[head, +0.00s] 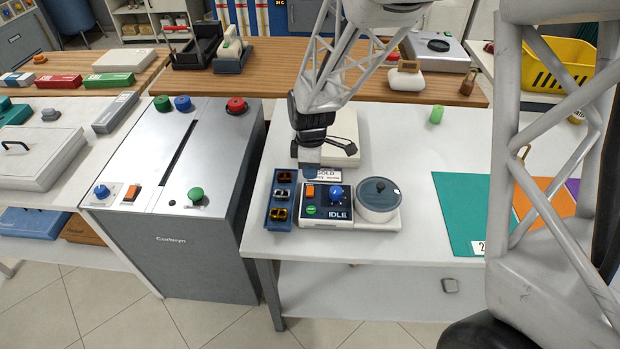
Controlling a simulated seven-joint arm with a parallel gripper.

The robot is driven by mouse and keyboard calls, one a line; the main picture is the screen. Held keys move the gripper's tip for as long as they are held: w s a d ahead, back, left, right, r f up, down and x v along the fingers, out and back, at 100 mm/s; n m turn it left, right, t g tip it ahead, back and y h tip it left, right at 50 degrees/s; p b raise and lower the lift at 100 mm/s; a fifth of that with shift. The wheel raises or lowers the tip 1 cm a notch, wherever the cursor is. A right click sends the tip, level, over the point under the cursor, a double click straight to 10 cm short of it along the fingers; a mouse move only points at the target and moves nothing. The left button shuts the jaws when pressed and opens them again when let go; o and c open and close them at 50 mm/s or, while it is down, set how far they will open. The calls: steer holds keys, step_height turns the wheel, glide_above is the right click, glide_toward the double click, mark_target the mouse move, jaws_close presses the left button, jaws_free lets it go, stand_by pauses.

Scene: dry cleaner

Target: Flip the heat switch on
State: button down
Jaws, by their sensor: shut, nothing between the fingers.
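A small control panel (327,214) sits on the white table, with a screen that reads IDLE. It carries an orange rocker switch (309,191), a blue knob (336,192) and a green button. Which part is the heat switch, and which way the rocker is set, is too small to tell. My gripper (309,173) points down, shut and empty, just above and behind the orange rocker at the panel's back edge. Whether it touches anything is unclear. A round pot with a grey lid (378,187) adjoins the panel's right side. A partly hidden sign (327,173) stands behind the panel.
A blue tray (280,226) with small clips lies left of the panel. A beige device (343,126) stands behind. A grey machine (170,240) with another orange switch (131,193) stands left. A green cylinder (436,114) and coloured mats (455,205) lie right, with clear tabletop between.

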mark_target(310, 194)
step_height(310, 194, up, 10)
steer(key=w, duration=0.1)
steer(key=shift+f, duration=0.15)
steer(key=shift+s, duration=0.2)
stand_by(0.5)
steer(key=shift+s, duration=0.45)
steer(key=shift+f, duration=0.15)
steer(key=f, duration=0.4)
steer(key=s+f, duration=0.1)
steer(key=f, duration=0.8)
steer(key=shift+s+f, duration=0.35)
steer(key=shift+s, duration=0.05)
